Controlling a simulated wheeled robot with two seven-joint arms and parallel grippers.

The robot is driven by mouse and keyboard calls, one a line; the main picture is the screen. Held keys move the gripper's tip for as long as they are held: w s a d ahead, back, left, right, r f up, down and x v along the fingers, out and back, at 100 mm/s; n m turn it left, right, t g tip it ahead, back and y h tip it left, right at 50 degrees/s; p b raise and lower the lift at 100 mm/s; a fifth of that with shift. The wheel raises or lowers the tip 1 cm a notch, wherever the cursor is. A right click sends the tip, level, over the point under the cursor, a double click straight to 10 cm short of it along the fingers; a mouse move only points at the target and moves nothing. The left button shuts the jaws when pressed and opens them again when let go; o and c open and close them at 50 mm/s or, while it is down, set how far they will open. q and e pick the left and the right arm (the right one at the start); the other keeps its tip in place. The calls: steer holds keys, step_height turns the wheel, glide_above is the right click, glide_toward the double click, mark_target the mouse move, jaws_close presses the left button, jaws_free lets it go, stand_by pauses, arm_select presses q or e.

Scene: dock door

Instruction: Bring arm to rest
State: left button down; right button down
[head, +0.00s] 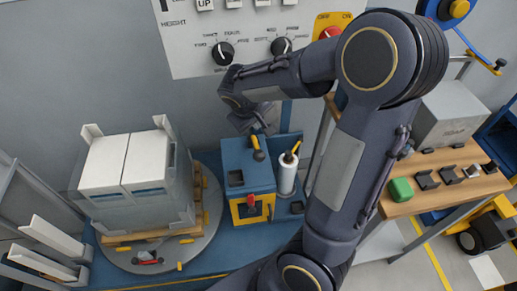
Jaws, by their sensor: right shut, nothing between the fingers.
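My right arm rises from the bottom of the head view, bends at the top and reaches left. My right gripper (247,122) hangs at its end, shut and empty, above the blue and yellow box (237,160) and in front of the grey wall panel. I cannot tell whether it touches the box. My left gripper is not in view.
A control panel (188,45) with knobs is on the wall. A wrapped pallet load (130,165) stands on a round turntable (203,244) at left. A wooden bench (440,190) with a green block (400,190) and a grey box (448,118) is at right.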

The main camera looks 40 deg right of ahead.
stand_by(0.4)
steer(key=s+a+r+m+t+y, duration=0.1)
steer(key=s+a+r+y, duration=0.2)
steer(key=s+a, duration=0.4)
steer(key=s+a+r+t+y, duration=0.2)
steer(key=s+a+y, duration=0.3)
steer(key=s, duration=0.6)
steer(key=shift+s+a+r+m, duration=0.3)
steer(key=shift+a+r+m, duration=0.1)
steer(key=shift+a, duration=0.85)
